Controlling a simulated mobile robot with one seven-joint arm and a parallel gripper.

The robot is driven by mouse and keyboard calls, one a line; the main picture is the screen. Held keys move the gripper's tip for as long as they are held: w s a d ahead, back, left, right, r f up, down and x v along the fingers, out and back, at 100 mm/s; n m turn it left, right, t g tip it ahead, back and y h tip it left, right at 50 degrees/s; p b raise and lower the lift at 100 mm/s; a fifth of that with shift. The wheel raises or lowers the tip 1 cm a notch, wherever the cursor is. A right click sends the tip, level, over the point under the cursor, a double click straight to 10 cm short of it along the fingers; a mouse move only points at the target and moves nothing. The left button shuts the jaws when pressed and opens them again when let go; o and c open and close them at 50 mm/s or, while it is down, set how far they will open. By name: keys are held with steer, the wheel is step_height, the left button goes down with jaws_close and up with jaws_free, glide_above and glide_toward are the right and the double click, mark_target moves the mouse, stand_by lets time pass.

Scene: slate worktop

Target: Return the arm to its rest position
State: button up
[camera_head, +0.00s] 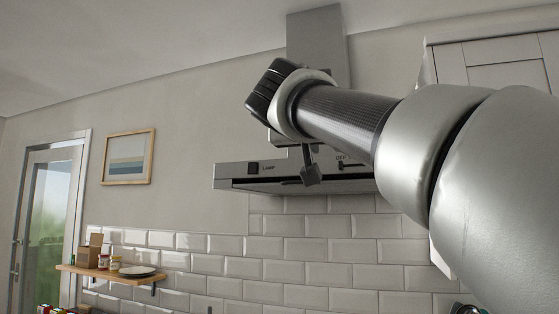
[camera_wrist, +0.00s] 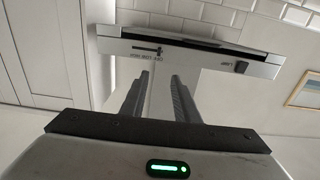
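My arm reaches in from the right side of the head view, raised high, with its wrist bent at the upper middle. My gripper (camera_head: 310,177) hangs below the wrist and overlaps the cooker hood in the picture. In the wrist view my gripper (camera_wrist: 160,76) has its two dark fingers apart, with nothing between them. The cooker hood (camera_wrist: 200,48) shows upside down beyond the fingertips. I cannot tell how far the gripper is from the hood.
The steel cooker hood (camera_head: 235,178) is on the tiled wall, with a wall cabinet (camera_head: 500,62) to its right. A wooden shelf (camera_head: 110,274) with jars, a box and a plate is at lower left. A framed picture (camera_head: 128,157) and glazed door (camera_head: 45,220) are at left.

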steer(key=s+f+n+g+y+p, duration=0.1)
steer(key=s+f+g+y+p, duration=0.1)
steer(key=s+f, duration=0.6)
steer(key=s+d+f+n+g+y+p, duration=0.1)
steer(key=s+f+g+p, duration=0.3)
steer(key=s+f, duration=0.5)
steer(key=s+d+f+n+g+y+p, duration=0.1)
steer(key=s+f+g, duration=0.4)
steer(key=f, duration=2.1)
steer(key=s+n+y+p, duration=0.1)
steer(key=s+y+p, duration=0.1)
steer(key=s, duration=0.2)
steer(key=shift+d+n+y, duration=0.2)
steer(key=shift+n+y, duration=0.1)
steer(key=shift+y, duration=0.1)
steer(key=shift+r, duration=0.1)
